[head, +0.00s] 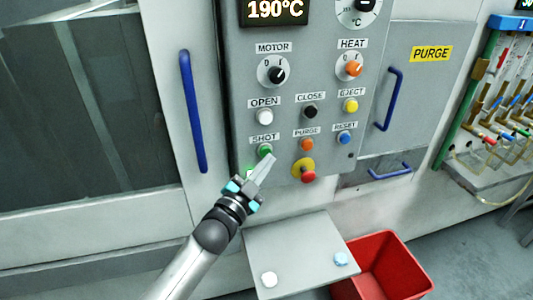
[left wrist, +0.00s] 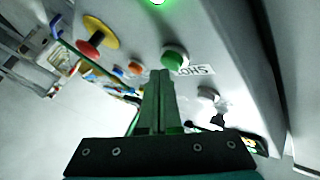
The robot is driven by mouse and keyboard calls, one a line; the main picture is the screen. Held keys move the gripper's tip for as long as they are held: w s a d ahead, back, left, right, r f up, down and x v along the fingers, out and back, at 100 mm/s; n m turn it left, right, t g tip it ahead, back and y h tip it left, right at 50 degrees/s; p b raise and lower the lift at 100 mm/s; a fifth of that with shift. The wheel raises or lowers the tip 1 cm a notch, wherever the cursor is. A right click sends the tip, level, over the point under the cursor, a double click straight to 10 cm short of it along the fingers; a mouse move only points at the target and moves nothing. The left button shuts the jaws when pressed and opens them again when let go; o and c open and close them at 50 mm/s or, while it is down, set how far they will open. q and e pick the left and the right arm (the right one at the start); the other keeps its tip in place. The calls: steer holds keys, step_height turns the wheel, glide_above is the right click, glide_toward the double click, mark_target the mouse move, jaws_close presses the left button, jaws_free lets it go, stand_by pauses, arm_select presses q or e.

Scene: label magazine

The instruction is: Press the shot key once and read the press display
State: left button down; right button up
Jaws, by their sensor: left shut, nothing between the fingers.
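The green shot key (head: 265,150) sits under its SHOT label on the grey panel (head: 230,60). In the left wrist view the shot key (left wrist: 174,58) is just beyond my fingertips, its label beside it. My left gripper (head: 271,157) is shut and empty, its tips at the key's lower right edge in the head view. I cannot tell whether they touch it. The display (head: 275,10) at the panel top reads 190°C and is partly cut off. A green lit spot (head: 249,172) is partly hidden by my gripper. My right gripper is out of view.
Close by are the orange purge key (head: 307,144), white open key (head: 265,116) and red stop knob (head: 308,176) on yellow. Blue handles (head: 193,110) flank the panel. Below are a grey shelf (head: 300,245) and a red bin (head: 410,275).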

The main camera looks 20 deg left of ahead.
arm_select(q)
steer(key=shift+w+a, duration=0.3)
steer(key=shift+w, duration=0.1)
stand_by(0.7)
steer(key=shift+s+d, duration=0.1)
steer(key=shift+s+d+p, duration=0.35)
steer(key=shift+s+d, duration=0.05)
steer(key=shift+s, duration=0.25)
steer(key=s+d+p, duration=0.1)
steer(key=s, duration=0.1)
steer(key=s+d+p, duration=0.1)
steer(key=s, duration=0.1)
steer(key=shift+d, duration=0.4)
stand_by(0.6)
